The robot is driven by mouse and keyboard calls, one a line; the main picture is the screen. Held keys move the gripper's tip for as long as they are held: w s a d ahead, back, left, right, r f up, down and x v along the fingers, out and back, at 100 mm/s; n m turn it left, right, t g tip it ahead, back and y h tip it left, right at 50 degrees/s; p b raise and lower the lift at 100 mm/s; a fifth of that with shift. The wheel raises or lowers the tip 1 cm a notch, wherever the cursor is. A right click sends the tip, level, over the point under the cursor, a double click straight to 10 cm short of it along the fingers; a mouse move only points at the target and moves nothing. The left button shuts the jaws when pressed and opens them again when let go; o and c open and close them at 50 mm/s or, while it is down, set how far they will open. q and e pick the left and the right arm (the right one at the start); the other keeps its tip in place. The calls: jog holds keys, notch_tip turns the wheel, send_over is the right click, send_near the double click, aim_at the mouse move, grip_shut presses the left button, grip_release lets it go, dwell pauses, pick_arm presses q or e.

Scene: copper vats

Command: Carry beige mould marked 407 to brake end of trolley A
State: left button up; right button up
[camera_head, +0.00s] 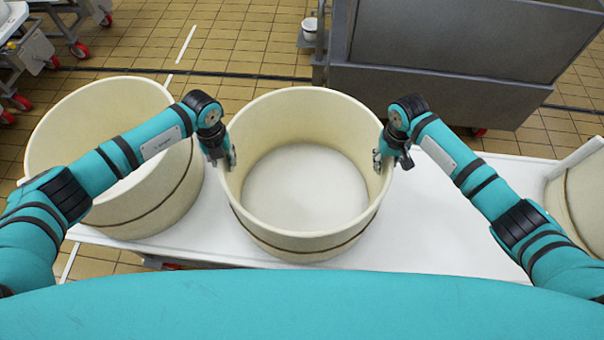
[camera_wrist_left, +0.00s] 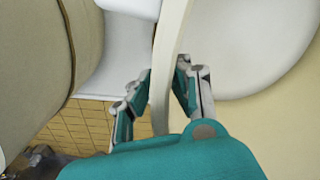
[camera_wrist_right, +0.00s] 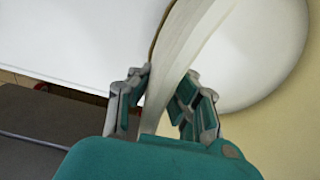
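A beige round mould (camera_head: 305,240) with a dark band stands upright and empty on a white top (camera_head: 440,225) in the middle of the head view. No number is readable on it. My left gripper (camera_head: 226,158) is at its left rim. In the left wrist view, the fingers (camera_wrist_left: 163,90) straddle the rim, their tips pressed against both faces. My right gripper (camera_head: 383,160) is at its right rim. In the right wrist view, its fingers (camera_wrist_right: 165,95) also close on the wall from both sides. I cannot tell whether the mould is lifted.
A similar beige mould (camera_head: 150,205) stands close on the left, and another (camera_head: 585,200) is partly visible at the right edge. A large grey metal vat (camera_head: 450,50) stands behind. White trolleys with red wheels (camera_head: 80,50) are at the far left. Tiled floor lies behind.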

pick_arm(q)
grip_shut()
pick_arm(e)
grip_shut()
pick_arm(q)
jog(key=shift+w+r, duration=0.15)
jog(key=shift+r, duration=0.05)
pick_arm(e)
jog(key=shift+w+r, duration=0.15)
jog(key=shift+r, duration=0.05)
